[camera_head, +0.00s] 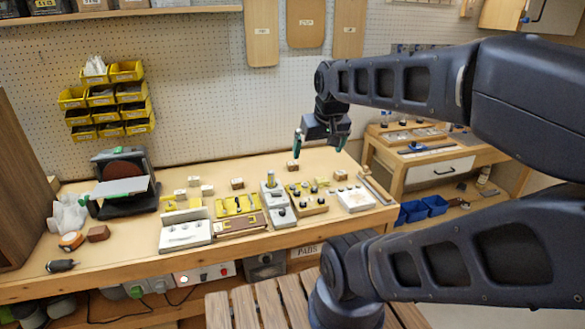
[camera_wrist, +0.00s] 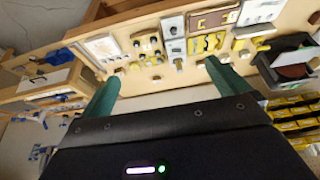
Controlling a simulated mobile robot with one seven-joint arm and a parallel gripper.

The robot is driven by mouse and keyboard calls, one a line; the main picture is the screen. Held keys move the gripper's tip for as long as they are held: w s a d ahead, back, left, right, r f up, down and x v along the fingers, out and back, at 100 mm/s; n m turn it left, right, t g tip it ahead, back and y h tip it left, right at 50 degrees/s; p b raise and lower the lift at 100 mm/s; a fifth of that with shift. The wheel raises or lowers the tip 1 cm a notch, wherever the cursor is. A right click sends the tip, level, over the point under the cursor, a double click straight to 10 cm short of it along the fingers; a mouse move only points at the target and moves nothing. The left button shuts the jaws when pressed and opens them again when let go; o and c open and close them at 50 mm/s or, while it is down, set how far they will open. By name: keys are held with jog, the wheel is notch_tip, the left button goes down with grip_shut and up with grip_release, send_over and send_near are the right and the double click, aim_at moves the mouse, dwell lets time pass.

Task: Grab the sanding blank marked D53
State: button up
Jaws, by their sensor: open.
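Several small wooden blocks stand on the bench, and I cannot read a D53 mark on any of them. One brown block (camera_head: 292,167) is at the back middle, one (camera_head: 237,184) is to its left, and one (camera_head: 341,175) is to its right. Paler blocks (camera_head: 206,189) stand farther left. My gripper (camera_head: 319,144) is open and empty above the back of the bench, apart from the blocks. In the wrist view its two green fingers (camera_wrist: 160,82) are spread wide, with a small block (camera_wrist: 157,78) showing beyond the gap.
A row of fixtures fills the bench middle: a white box (camera_head: 185,236), a yellow tray (camera_head: 237,204), a grey stand (camera_head: 277,203) and a white panel (camera_head: 355,198). A sander (camera_head: 122,181) stands left. Yellow bins (camera_head: 105,98) hang on the pegboard.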

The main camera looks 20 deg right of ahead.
jog(key=c, duration=0.6)
jog(key=shift+w, duration=0.1)
jog(key=shift+c, duration=0.2)
jog(key=m+g+h, duration=0.5)
jog(key=m, duration=1.3)
send_over(293, 163)
jog(key=a, duration=0.5)
notch_tip(293, 163, down, 29)
jog(key=shift+y, duration=0.3)
jog(key=x, duration=0.3)
jog(key=w+x, duration=0.1)
jog(key=x, duration=0.1)
jog(key=shift+f, duration=0.15)
jog(key=shift+d+r+x, duration=0.1)
jog(key=shift+d+x, duration=0.05)
jog(key=shift+x, duration=0.75)
jog(key=shift+d+r+x, duration=0.1)
jog(key=shift+d+x, duration=0.1)
jog(key=shift+x, duration=0.7)
jog(key=shift+d+x, duration=0.15)
jog(key=shift+x, duration=0.75)
